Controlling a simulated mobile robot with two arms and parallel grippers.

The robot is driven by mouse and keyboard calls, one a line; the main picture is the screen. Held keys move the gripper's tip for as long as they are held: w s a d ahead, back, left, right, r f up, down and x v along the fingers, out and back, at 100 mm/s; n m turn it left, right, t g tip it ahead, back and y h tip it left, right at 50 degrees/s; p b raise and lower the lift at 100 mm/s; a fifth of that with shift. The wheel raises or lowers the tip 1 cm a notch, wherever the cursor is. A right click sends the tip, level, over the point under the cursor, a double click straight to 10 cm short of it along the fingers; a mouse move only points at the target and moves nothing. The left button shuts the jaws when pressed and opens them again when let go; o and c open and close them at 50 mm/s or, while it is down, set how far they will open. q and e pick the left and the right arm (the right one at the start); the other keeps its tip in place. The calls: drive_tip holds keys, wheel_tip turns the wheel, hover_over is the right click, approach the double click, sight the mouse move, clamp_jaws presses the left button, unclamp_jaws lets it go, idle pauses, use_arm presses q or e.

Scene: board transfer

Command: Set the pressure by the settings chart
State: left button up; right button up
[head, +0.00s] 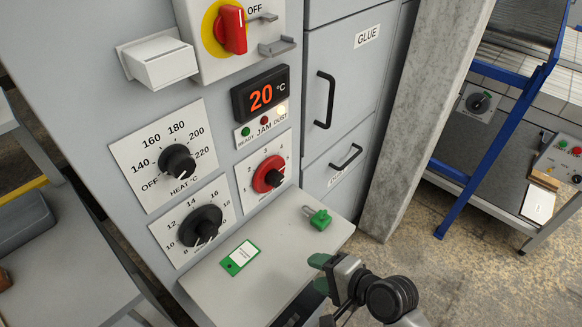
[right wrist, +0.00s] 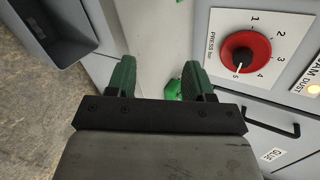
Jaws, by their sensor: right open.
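The red pressure knob (head: 268,174) sits on a white dial plate on the grey machine front. In the right wrist view the knob (right wrist: 246,53) is labelled PRESS bar, with numbers 1 to 5, and its white mark points at about 5. My right gripper (head: 321,274) is open and empty, in front of the shelf and apart from the knob. Its green fingers (right wrist: 158,78) show spread in the wrist view. I see no readable settings chart. My left gripper is not in view.
The black heat knob (head: 177,162) and another black knob (head: 200,226) are left of the red one. The display (head: 260,93) reads 20 °C. A concrete pillar (head: 425,110) stands right.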

sight(279, 183)
drive_tip(key=w+r+m+y, duration=0.1)
drive_tip(key=w+r+m, duration=0.1)
drive_tip(key=w+a+r+m+t+y, duration=0.1)
drive_tip(key=w+r+m, duration=0.1)
drive_tip(key=m, duration=0.1)
drive_tip(key=shift+a, duration=0.2)
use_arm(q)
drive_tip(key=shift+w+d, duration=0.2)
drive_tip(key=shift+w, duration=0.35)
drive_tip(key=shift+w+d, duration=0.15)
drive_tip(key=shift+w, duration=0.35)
use_arm(e)
drive_tip(key=w+a+r+m+t, duration=0.1)
drive_tip(key=w+a+m, duration=0.1)
drive_tip(key=w+m, duration=0.2)
drive_tip(key=w+a+m+t, duration=0.2)
drive_tip(key=w+m, duration=0.3)
drive_tip(key=w, duration=0.1)
drive_tip(key=w+a+r+m+t, duration=0.1)
drive_tip(key=w+a+m, duration=0.1)
drive_tip(key=w+m, duration=0.2)
drive_tip(key=shift+w+a+r+t+y, duration=0.2)
drive_tip(key=shift+w, duration=0.3)
drive_tip(key=shift+w+a+r+t+y, duration=0.15)
drive_tip(key=shift+w+t+y, duration=0.05)
drive_tip(key=shift+w, duration=0.25)
drive_tip(key=c, duration=0.6)
drive_tip(key=shift+c, duration=0.2)
